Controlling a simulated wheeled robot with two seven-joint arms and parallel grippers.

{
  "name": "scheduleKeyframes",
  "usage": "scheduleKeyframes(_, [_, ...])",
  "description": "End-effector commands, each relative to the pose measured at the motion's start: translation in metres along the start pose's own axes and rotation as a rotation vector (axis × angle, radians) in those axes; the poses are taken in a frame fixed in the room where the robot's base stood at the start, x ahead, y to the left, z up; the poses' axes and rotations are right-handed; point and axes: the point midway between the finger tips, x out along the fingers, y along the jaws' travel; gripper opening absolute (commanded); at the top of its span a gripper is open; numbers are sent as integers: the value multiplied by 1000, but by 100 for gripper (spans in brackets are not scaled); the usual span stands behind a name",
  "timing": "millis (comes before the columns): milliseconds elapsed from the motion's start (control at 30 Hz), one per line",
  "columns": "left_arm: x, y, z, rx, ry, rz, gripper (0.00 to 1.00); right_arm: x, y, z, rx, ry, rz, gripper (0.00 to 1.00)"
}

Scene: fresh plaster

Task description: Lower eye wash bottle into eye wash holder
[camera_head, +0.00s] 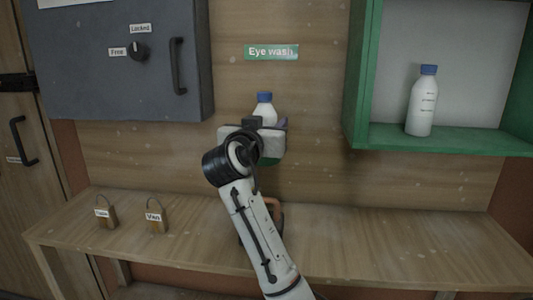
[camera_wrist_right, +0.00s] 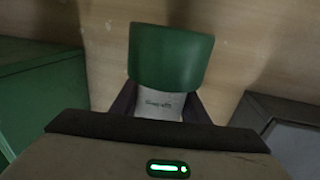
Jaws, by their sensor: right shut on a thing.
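The eye wash bottle (camera_head: 264,110), white with a blue cap, stands upright below the green "Eye wash" sign. My right gripper (camera_head: 266,123) is shut on it, and the gripper and wrist hide most of it in the head view. In the right wrist view, which looks upside down, the white bottle (camera_wrist_right: 163,104) with its lettering lies between the dark fingers. The green holder (camera_wrist_right: 170,55) covers the bottle's lower part there, so the bottle appears partly inside it. A sliver of the holder (camera_head: 269,162) shows below my wrist in the head view. My left gripper is not in view.
A green open cabinet (camera_head: 455,141) at right holds a second white bottle (camera_head: 422,105) with a blue cap. A grey cabinet (camera_head: 90,75) hangs at left. Two labelled padlocks (camera_head: 107,217) (camera_head: 156,220) stand on the wooden bench (camera_head: 390,240); its right part is clear.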

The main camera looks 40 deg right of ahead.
Motion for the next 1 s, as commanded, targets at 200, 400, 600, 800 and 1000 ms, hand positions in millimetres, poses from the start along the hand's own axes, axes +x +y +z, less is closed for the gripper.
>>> scheduleKeyframes(200, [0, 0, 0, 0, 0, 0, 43, 0, 0, -1, 1, 1, 0, 51])
scheduleKeyframes(400, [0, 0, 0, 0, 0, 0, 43, 0, 0, -1, 0, 0, 0, 63])
scheduleKeyframes(600, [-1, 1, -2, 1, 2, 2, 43, 0, 0, 0, -1, -2, 0, 63])
scheduleKeyframes(800, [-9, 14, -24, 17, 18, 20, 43, 0, 0, 0, -1, -1, 0, 63])
scheduleKeyframes(1000, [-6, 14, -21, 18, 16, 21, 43, -46, -2, 2, 3, -2, -6, 63])
